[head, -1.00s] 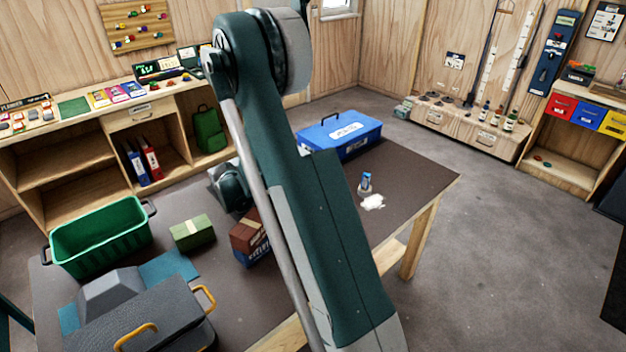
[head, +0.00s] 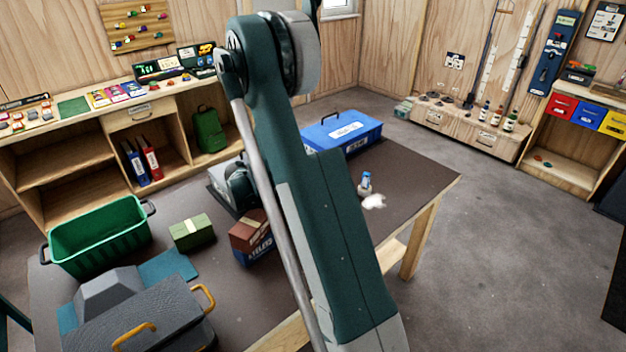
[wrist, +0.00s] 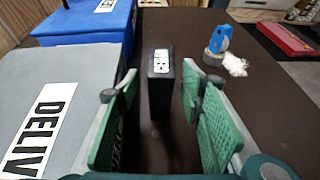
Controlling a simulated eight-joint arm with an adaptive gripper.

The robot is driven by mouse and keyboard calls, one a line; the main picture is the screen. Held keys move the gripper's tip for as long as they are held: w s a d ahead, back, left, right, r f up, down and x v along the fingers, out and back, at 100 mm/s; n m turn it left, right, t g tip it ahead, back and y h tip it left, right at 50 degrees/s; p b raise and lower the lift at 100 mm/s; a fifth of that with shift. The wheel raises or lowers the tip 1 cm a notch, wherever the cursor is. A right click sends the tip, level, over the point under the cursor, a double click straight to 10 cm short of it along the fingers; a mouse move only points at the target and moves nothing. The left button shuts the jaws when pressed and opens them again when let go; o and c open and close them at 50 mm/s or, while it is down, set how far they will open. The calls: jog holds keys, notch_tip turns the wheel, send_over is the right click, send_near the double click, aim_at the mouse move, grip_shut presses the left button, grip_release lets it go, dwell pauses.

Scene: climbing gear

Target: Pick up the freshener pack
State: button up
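A small black upright box with a white label (wrist: 161,62) stands on the dark table in the wrist view; it is probably the freshener pack, but its label is too small to read. My gripper (wrist: 157,84) is open, with its green fingers spread to the left and right of the box. The box appears between and just beyond the fingertips, and I see no clear contact. In the head view my arm covers the place where the box stands, and the fingers are hidden there.
A grey box with a "DELIV" label (wrist: 40,105) stands close to the left finger. A blue case (head: 342,132) is behind. A blue-topped container (head: 365,183) beside a white spill (head: 374,202) is to the right. A green crate (head: 100,236) stands at the table's left.

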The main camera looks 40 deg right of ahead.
jog(key=shift+b+x, duration=0.4)
jog(key=shift+x, duration=1.55)
jog(key=c, duration=1)
jog(key=shift+r, duration=0.15)
jog(key=shift+r+p, duration=1.15)
jog(key=shift+r, duration=3.7)
